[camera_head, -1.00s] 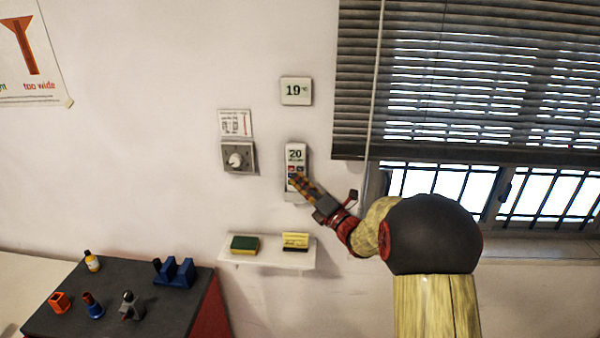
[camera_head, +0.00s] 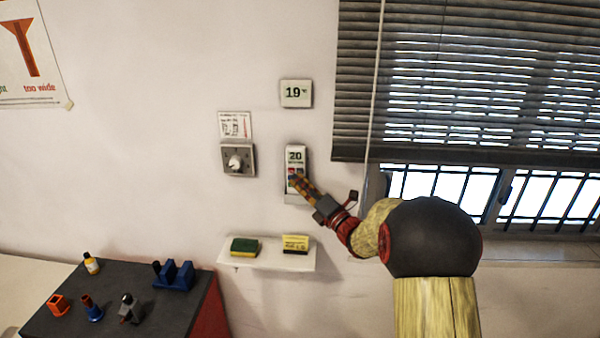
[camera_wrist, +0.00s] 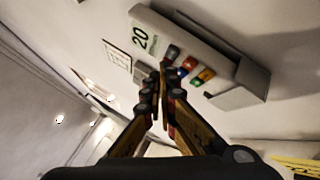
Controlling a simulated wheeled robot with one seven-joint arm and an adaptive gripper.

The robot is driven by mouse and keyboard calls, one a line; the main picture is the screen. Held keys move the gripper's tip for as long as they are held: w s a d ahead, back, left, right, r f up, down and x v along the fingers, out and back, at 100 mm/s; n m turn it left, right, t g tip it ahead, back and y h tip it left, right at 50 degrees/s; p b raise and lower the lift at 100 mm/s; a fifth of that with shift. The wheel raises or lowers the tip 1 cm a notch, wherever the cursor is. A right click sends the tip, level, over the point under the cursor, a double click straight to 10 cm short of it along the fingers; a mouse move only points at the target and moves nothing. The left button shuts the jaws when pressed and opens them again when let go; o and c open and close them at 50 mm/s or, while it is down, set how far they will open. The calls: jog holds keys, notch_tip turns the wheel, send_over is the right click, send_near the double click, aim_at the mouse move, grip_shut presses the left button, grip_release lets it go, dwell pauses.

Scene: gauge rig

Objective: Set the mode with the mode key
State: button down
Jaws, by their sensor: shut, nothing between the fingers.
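A white wall controller (camera_head: 296,158) hangs on the wall in a holder and shows "20" on its display. In the wrist view the controller (camera_wrist: 190,45) is tilted, with several coloured keys (camera_wrist: 190,66) below the display: red, blue, orange and green. Which of them is the mode key I cannot tell. My gripper (camera_head: 297,180) is shut and empty, its fingertips at the key area in the head view. In the wrist view my gripper (camera_wrist: 160,75) has its tips beside the keys, close to the red one; whether they touch I cannot tell. The fingers hide part of the keys.
A display reading "19" (camera_head: 296,93) is above the controller. A dial (camera_head: 237,161) is to its left. A small shelf (camera_head: 268,262) below bears a sponge (camera_head: 244,246) and a yellow card (camera_head: 295,244). A dark table (camera_head: 150,312) with small objects is at lower left.

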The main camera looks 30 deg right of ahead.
jog(key=shift+w+d+f+b, duration=0.1)
jog(key=shift+w+d+b, duration=0.15)
jog(key=shift+b, duration=0.4)
jog(key=shift+w, duration=0.1)
dwell(0.5)
jog(key=shift+w+d+b, duration=0.3)
jog(key=shift+w+b, duration=0.15)
jog(key=shift+b, duration=0.5)
dwell(0.5)
jog(key=shift+s, duration=0.1)
dwell(0.4)
jog(key=shift+s+a+b, duration=0.55)
jog(key=shift+s+b, duration=0.15)
jog(key=shift+b, duration=0.1)
jog(key=s+a+b, duration=0.2)
jog(key=s+b, duration=0.1)
jog(key=s, duration=0.1)
jog(key=shift+s+a, duration=0.1)
jog(key=shift+a, duration=0.3)
